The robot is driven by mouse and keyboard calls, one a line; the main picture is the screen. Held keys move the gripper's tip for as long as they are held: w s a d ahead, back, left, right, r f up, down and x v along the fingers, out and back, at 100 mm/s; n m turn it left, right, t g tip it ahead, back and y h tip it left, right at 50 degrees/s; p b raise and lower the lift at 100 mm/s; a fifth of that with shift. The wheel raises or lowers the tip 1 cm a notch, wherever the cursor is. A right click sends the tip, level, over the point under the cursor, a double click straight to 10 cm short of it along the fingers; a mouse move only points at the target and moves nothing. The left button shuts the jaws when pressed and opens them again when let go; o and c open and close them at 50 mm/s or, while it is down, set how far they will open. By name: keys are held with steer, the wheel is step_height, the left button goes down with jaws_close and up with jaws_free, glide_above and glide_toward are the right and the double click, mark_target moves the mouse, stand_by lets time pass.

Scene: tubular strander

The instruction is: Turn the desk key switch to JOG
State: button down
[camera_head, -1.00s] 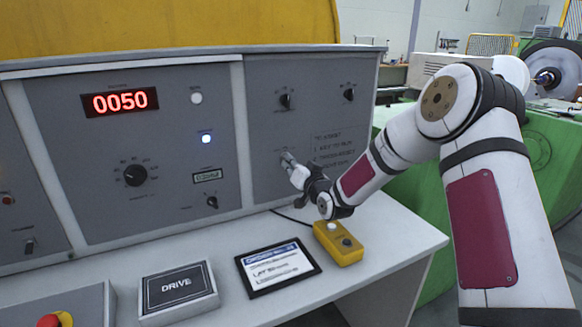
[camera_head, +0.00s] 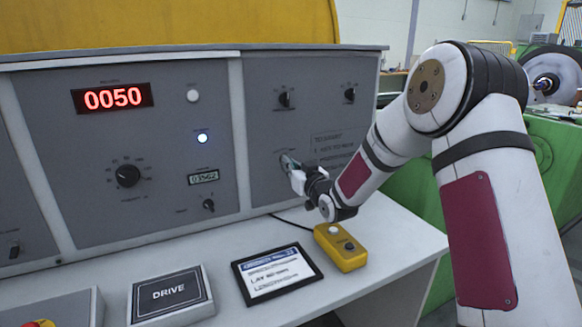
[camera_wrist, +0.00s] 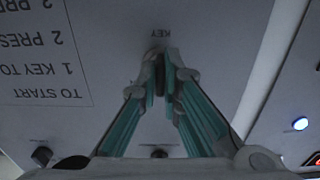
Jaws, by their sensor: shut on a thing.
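The desk key switch (camera_head: 284,159) is on the right-hand grey panel, below two dark knobs. In the wrist view the key (camera_wrist: 160,72) is a dark part under the upside-down label "KEY", mostly covered by the fingers. My gripper (camera_head: 291,166) reaches it from the right, with its tips at the panel. In the wrist view the teal-lined fingers of my gripper (camera_wrist: 161,88) come together on the key, one on each side. The switch's position marks, including JOG, cannot be read.
A yellow button box (camera_head: 341,250), a framed order card (camera_head: 277,272) and a DRIVE box (camera_head: 169,293) are on the desk below. A red display (camera_head: 113,97) reads 0050. Start instructions (camera_head: 338,150) are printed right of the key.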

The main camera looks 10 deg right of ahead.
steer(key=c, duration=1.8)
jaws_free()
steer(key=shift+o, duration=0.2)
steer(key=shift+s, duration=0.1)
steer(key=v, duration=1.2)
steer(key=s+d+r+m+g+h+p, duration=0.1)
steer(key=s+d+r+g+h+p, duration=0.25)
steer(key=s, duration=0.55)
steer(key=s+d+r+g+h+p, duration=0.1)
steer(key=s+r+g+h, duration=0.1)
steer(key=s+r+g, duration=0.5)
steer(key=s+a+r+m+g+p, duration=0.1)
steer(key=s+m+g+p, duration=0.1)
steer(key=s, duration=2.6)
steer(key=shift+s+a+r+g+p, duration=0.2)
steer(key=shift+a+r+g+p, duration=0.2)
steer(key=shift+p, duration=0.4)
